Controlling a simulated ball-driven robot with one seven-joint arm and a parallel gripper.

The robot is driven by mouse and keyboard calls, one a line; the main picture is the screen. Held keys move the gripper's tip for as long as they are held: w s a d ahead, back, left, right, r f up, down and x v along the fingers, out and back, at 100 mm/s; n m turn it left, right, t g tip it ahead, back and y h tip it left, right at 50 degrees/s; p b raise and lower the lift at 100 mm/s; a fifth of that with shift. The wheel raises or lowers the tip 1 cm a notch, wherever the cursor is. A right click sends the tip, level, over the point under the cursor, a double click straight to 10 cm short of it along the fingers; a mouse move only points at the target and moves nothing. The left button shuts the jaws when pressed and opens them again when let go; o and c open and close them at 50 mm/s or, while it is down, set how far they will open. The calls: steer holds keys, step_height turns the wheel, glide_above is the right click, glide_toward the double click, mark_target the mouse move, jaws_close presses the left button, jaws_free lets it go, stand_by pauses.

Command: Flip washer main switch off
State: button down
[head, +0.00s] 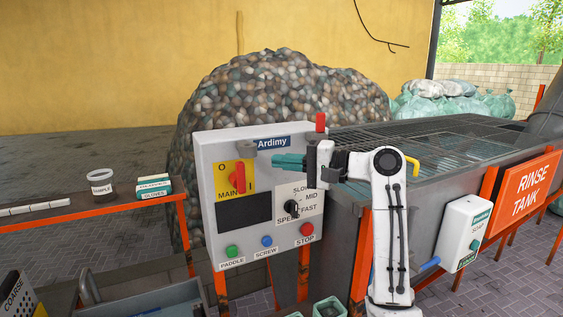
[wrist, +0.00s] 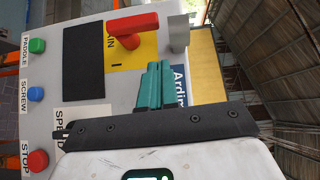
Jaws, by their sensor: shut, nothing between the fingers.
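The grey control panel (head: 210,222) faces me, with a yellow plate (head: 222,190) marked MAIN. A red switch handle (head: 238,178) stands about upright on the plate, with an O at the plate's upper left. In the wrist view the panel appears turned sideways and the red handle (wrist: 133,23) lies across the picture. My gripper (head: 275,160) has teal fingers pointing left, just right of the yellow plate. Its fingertips (wrist: 158,66) are together, empty and apart from the handle. I cannot tell their exact distance from the panel face.
A black speed knob (head: 291,208), green button (head: 232,251), blue button (head: 266,241) and red stop button (head: 307,229) are on the panel. A grey bracket (wrist: 178,32) juts out near the fingers. The rinse tank (head: 430,175) stands at right. An orange-framed table (head: 90,212) stands at left.

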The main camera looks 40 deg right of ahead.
steer(key=b+v, duration=0.2)
steer(key=v, duration=0.6)
steer(key=shift+s+f, duration=0.2)
steer(key=shift+f, duration=0.1)
steer(key=shift+f, duration=0.1)
steer(key=s+a+f+n+g+h, duration=0.15)
steer(key=a+f, duration=0.35)
steer(key=f, duration=0.6)
steer(key=s+a+f+n+g+h, duration=0.1)
steer(key=s+a+f+g, duration=0.2)
steer(key=f, duration=0.9)
steer(key=s+a+f+n+g+h, duration=0.1)
steer(key=a+f+g+h, duration=0.15)
steer(key=a+f, duration=0.6)
steer(key=s+a+f+n+g+h, duration=0.1)
steer(key=s+f+n+g+h, duration=0.1)
steer(key=s+f, duration=0.6)
steer(key=s+a+f+n+g+h, duration=0.1)
steer(key=s+f+n+g, duration=0.4)
steer(key=s, duration=1.1)
step_height(320, 180, down, 4)
steer(key=shift+s+r+n+h, duration=0.2)
steer(key=shift+n+h, duration=0.15)
steer(key=shift+h, duration=0.05)
